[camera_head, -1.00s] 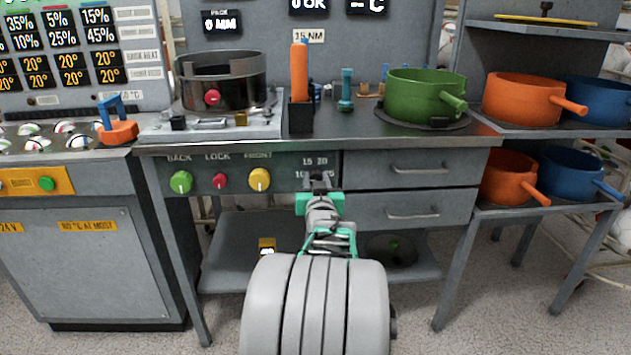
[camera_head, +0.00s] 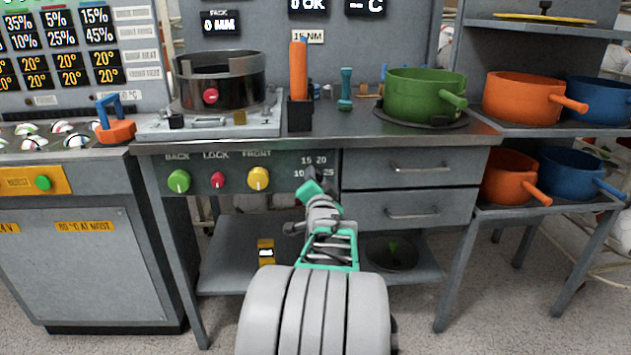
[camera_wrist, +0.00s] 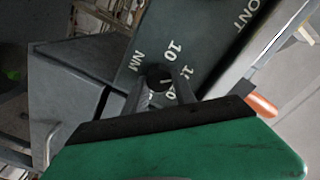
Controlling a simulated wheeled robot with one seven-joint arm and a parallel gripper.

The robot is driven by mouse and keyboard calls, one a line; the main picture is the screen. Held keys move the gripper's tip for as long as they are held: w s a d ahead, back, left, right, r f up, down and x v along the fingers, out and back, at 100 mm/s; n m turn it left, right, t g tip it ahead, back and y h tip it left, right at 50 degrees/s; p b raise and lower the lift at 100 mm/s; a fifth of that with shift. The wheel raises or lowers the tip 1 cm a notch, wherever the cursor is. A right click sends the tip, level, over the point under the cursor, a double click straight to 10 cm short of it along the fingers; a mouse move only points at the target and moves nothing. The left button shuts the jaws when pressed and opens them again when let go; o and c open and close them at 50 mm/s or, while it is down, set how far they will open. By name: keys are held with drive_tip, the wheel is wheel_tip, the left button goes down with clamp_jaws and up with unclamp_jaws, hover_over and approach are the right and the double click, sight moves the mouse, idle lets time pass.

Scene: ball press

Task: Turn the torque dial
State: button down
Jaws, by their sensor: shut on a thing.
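The torque dial is a small dark knob on the dark panel under the bench top. Numbers 10, 15, 20 and 25 surround it. In the head view my gripper (camera_head: 312,177) covers most of the dial. In the wrist view the round black dial (camera_wrist: 158,76) shows between my two fingertips, near the "10" and "NM" marks. My gripper (camera_wrist: 163,85) is shut on the dial. The gripper's green body is tilted in the head view. I cannot tell which number the dial points at.
The green BACK knob (camera_head: 178,181), red LOCK knob (camera_head: 218,180) and yellow FRONT knob (camera_head: 258,178) sit left of the dial. Closed drawers (camera_head: 420,168) are to its right. Above stand an orange-handled tool (camera_head: 298,70) and a green pot (camera_head: 425,97).

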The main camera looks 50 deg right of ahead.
drive_tip(key=shift+m, duration=1.1)
drive_tip(key=c, duration=1)
unclamp_jaws()
drive_tip(key=p+v, duration=0.1)
drive_tip(key=v, duration=0.7)
drive_tip(key=shift+d+p, duration=0.1)
drive_tip(key=shift+p, duration=0.25)
